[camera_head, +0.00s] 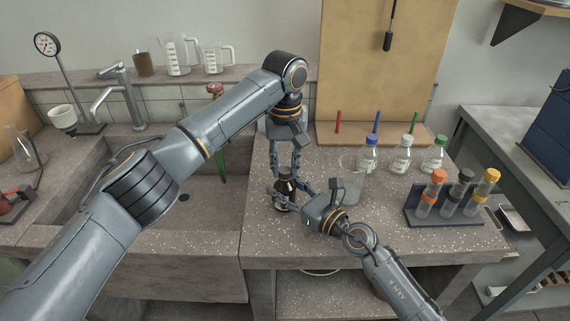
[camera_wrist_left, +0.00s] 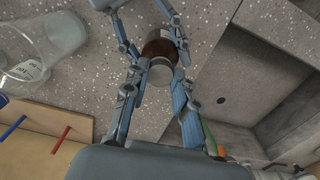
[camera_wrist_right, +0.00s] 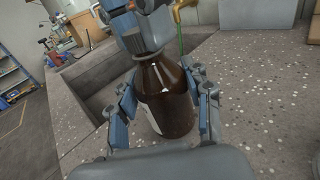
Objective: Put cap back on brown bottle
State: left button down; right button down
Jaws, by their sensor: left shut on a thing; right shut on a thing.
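The brown bottle (camera_head: 284,194) stands upright on the concrete bench, near the edge of the sink. My right gripper (camera_head: 288,193) is shut around its body from the right; the right wrist view shows a finger on each side of the bottle (camera_wrist_right: 168,98) and part of a pale label. My left gripper (camera_head: 285,174) points down from above, shut on the grey cap (camera_wrist_left: 160,72). In the left wrist view the cap lies over the top of the bottle (camera_wrist_left: 158,47). The fingers largely hide the neck, so I cannot tell whether the cap sits on it.
A glass beaker (camera_head: 352,180) stands close to the right of the grippers. Several capped bottles stand behind it, and a rack (camera_head: 444,216) of tubes stands at the right. The sink (camera_head: 205,190) opens to the left. The bench front is clear.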

pick_arm(q)
jog(key=m, duration=1.1)
jog(key=shift+m, duration=0.3)
jog(key=m, duration=1.2)
jog(key=shift+m, duration=0.3)
jog(key=c, duration=1)
grip_release()
notch_tip(320, 180, up, 12)
